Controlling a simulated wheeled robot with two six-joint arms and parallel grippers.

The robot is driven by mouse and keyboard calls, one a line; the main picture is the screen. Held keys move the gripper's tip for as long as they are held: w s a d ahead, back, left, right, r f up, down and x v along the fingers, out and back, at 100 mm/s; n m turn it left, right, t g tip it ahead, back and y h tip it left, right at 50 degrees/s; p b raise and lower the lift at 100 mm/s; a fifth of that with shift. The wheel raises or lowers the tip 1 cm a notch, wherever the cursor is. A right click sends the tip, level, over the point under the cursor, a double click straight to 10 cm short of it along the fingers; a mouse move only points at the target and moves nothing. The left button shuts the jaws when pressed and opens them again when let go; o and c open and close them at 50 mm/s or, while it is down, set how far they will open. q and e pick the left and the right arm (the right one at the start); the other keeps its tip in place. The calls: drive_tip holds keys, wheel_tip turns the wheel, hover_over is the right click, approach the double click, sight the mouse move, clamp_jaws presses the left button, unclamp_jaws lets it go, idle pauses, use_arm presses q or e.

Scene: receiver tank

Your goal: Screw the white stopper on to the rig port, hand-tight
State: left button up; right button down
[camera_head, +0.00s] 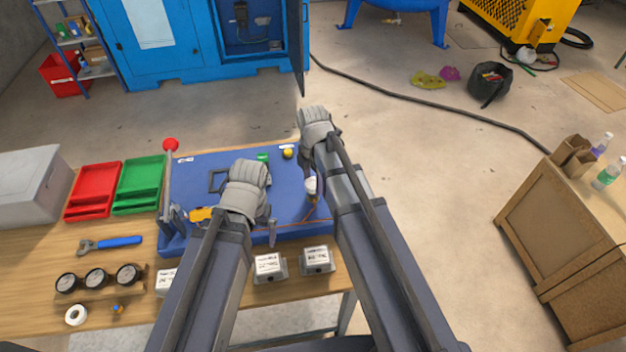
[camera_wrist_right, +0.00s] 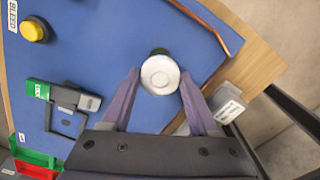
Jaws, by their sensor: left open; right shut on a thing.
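The white stopper (camera_wrist_right: 160,76) is between the fingers of my right gripper (camera_wrist_right: 161,84), which is shut on it. In the head view, the white stopper (camera_head: 311,186) shows just below my right gripper (camera_head: 312,178), over the right part of the blue rig board. A dark edge shows behind the stopper in the wrist view. The rig port is mostly hidden under it, so I cannot tell whether the stopper is seated or threaded. My left gripper (camera_head: 268,222) is open over the front middle of the board, apart from the stopper.
The blue board (camera_head: 205,170) carries a yellow button (camera_wrist_right: 35,30), a green-labelled latch (camera_wrist_right: 62,95) and a red-knobbed lever (camera_head: 171,145). Labelled grey boxes (camera_head: 318,260) stand along the front. Red (camera_head: 93,190) and green (camera_head: 139,185) trays and a wrench (camera_head: 112,243) are left.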

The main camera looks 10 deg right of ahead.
drive_tip(key=shift+m, duration=1.1)
drive_tip(key=shift+c, duration=0.3)
unclamp_jaws()
drive_tip(key=n, duration=0.5)
drive_tip(key=shift+n, duration=0.3)
drive_tip(key=n, duration=0.6)
drive_tip(key=shift+n, duration=0.3)
clamp_jaws()
